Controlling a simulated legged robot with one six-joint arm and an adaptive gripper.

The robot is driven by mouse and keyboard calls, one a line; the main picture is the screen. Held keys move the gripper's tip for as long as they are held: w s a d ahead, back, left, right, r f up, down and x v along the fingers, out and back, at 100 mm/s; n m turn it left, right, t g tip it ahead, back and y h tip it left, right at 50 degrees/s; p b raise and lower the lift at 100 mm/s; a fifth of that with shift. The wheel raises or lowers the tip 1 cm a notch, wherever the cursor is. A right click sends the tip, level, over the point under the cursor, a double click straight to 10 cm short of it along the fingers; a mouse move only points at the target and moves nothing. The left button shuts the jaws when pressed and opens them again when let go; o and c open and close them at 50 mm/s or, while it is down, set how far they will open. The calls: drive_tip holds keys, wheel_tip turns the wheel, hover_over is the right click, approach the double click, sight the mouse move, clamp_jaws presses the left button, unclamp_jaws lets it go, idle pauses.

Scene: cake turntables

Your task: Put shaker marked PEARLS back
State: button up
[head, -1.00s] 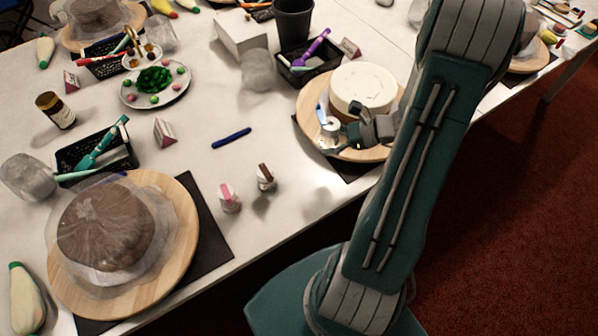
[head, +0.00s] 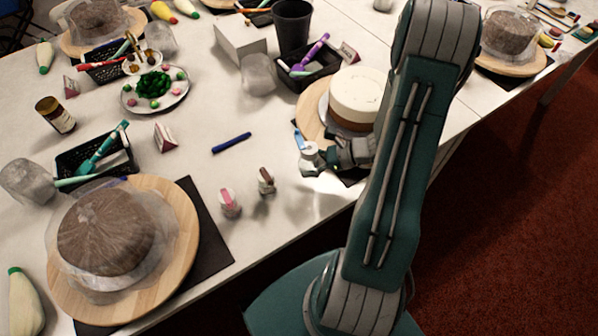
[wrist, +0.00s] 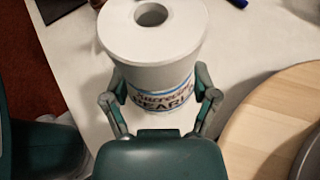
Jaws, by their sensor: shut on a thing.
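The white shaker (wrist: 158,65) shows large in the wrist view, with a blue-edged label reading PEARLS and a round hole in its top. My gripper (wrist: 162,100) has a finger on each side of its lower part and is shut on it. In the head view the shaker (head: 311,155) is in my gripper (head: 318,160), at the near left edge of the turntable with the white cake. I cannot tell whether its base touches anything. Two other small shakers, one with a pink label (head: 229,204) and one with a brown label (head: 266,181), stand on the table to the left.
The white and brown cake (head: 357,100) stands on a wooden turntable (head: 312,112) behind my gripper. A blue pen (head: 231,142) lies left of it. A wrapped cake (head: 105,232) on another turntable fills the near left. The tabletop around the two small shakers is clear.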

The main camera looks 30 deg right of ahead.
sight(298, 178)
drive_tip(key=shift+w+a+f, duration=0.4)
drive_tip(key=shift+w+f, duration=0.05)
drive_tip(key=shift+f, duration=0.2)
drive_tip(key=shift+w+a+f, duration=0.4)
drive_tip(key=shift+f, duration=0.2)
drive_tip(key=shift+w+f, duration=0.2)
drive_tip(key=shift+f, duration=1.6)
drive_tip(key=shift+f, duration=0.1)
drive_tip(key=o, duration=1.1)
drive_tip(key=shift+o, duration=0.2)
